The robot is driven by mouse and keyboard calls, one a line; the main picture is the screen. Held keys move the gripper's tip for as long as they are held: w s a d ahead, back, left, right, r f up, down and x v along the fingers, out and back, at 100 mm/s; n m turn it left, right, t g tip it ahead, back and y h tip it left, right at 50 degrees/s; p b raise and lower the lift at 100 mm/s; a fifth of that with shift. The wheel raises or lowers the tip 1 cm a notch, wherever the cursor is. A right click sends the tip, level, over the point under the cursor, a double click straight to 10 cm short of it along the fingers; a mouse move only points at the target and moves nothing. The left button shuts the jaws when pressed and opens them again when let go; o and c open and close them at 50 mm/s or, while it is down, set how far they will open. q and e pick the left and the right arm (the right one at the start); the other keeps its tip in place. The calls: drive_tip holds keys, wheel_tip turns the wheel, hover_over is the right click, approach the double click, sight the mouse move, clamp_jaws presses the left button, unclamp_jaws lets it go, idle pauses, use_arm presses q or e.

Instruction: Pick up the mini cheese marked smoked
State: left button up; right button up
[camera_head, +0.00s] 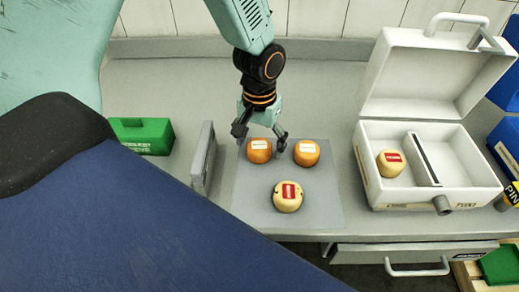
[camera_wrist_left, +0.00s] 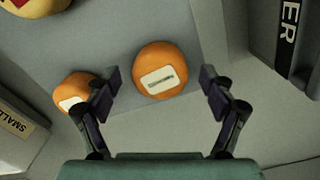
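Two orange mini cheeses with white labels sit side by side on a grey mat (camera_head: 240,200): the left one (camera_head: 259,156) and the right one (camera_head: 306,158). A pale yellow mini cheese (camera_head: 287,203) with a red label sits in front of them. The label words are too small to read, so I cannot tell which is smoked. My left gripper (camera_head: 260,138) is open, pointing down just behind and above the left orange cheese. In the left wrist view, that cheese (camera_wrist_left: 166,58) lies between and just beyond the open fingers (camera_wrist_left: 159,82); the other orange cheese (camera_wrist_left: 70,88) is partly covered by a finger.
An open white case (camera_head: 378,140) on the right holds another yellow cheese (camera_head: 390,168) with a red label. A grey upright panel (camera_head: 203,158) stands left of the mat, with a green box (camera_head: 145,135) beyond it. The counter (camera_head: 160,80) behind is clear.

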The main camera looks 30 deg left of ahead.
use_arm(q)
drive_tip(key=shift+a, duration=0.2)
drive_tip(key=shift+c, duration=1.4)
drive_tip(key=shift+d, duration=0.3)
drive_tip(key=c, duration=0.5)
drive_tip(key=shift+s+a, duration=0.1)
drive_tip(key=shift+a, duration=0.05)
drive_tip(key=c, duration=0.5)
